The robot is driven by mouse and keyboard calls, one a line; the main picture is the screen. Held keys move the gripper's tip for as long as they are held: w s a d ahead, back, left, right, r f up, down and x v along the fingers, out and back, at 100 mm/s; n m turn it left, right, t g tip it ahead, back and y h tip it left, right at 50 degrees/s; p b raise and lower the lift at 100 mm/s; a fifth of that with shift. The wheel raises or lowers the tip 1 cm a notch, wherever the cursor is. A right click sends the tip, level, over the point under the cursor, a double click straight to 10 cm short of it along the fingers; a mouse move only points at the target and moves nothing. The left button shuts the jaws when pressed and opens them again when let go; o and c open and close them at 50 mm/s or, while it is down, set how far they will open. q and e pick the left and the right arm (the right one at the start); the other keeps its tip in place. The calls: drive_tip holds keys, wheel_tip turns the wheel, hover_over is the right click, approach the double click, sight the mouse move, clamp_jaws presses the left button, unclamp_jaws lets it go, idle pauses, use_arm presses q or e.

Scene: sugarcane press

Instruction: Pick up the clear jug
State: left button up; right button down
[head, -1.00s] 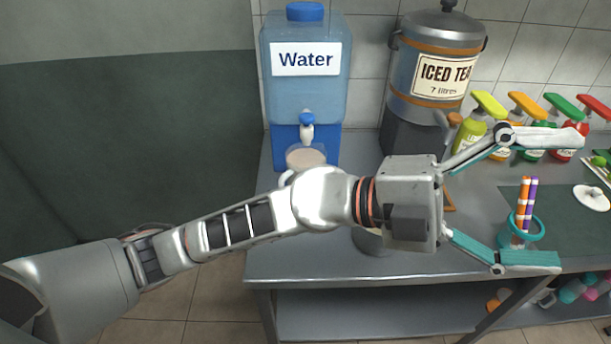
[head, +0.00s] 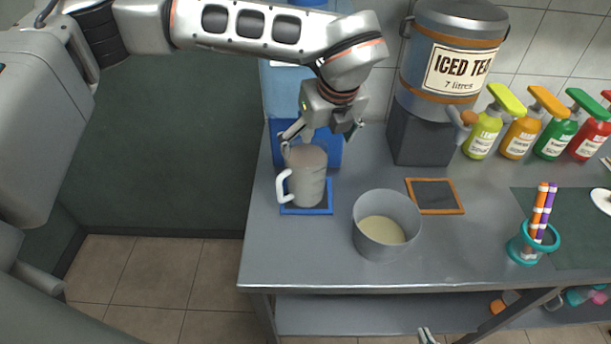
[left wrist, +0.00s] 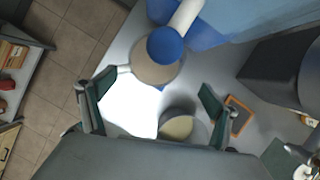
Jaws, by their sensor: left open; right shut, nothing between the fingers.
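The clear jug (head: 309,180) is a greyish see-through vessel with a white handle on its left side. It stands upright on a blue-edged mat (head: 322,211) in front of the water dispenser. My left gripper (head: 318,133) is open and empty, right above and behind the jug's rim, pointing down. In the left wrist view the jug (left wrist: 157,73) shows from above, partly under the blue tap (left wrist: 166,46), with the open fingers on either side of the view. I cannot tell whether they touch it. The tips of my right gripper (head: 428,336) just show at the bottom edge, shut.
A grey pot (head: 366,238) with pale contents stands right of the jug. The water dispenser (head: 283,90) stands behind, partly hidden by my arm. An iced tea urn (head: 445,85), pump bottles (head: 521,136) and a teal-rimmed cup (head: 524,255) are to the right. The counter's front-left strip is clear.

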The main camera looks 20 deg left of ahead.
sight(308, 154)
use_arm(q)
drive_tip(key=x, duration=0.3)
drive_tip(key=a+p+x, duration=0.1)
drive_tip(key=x, duration=0.3)
drive_tip(key=shift+w+a+f, duration=0.1)
drive_tip(key=shift+a+f, duration=0.05)
drive_tip(key=c, duration=2.1)
drive_tip(key=shift+c, duration=0.4)
drive_tip(key=shift+w, duration=0.1)
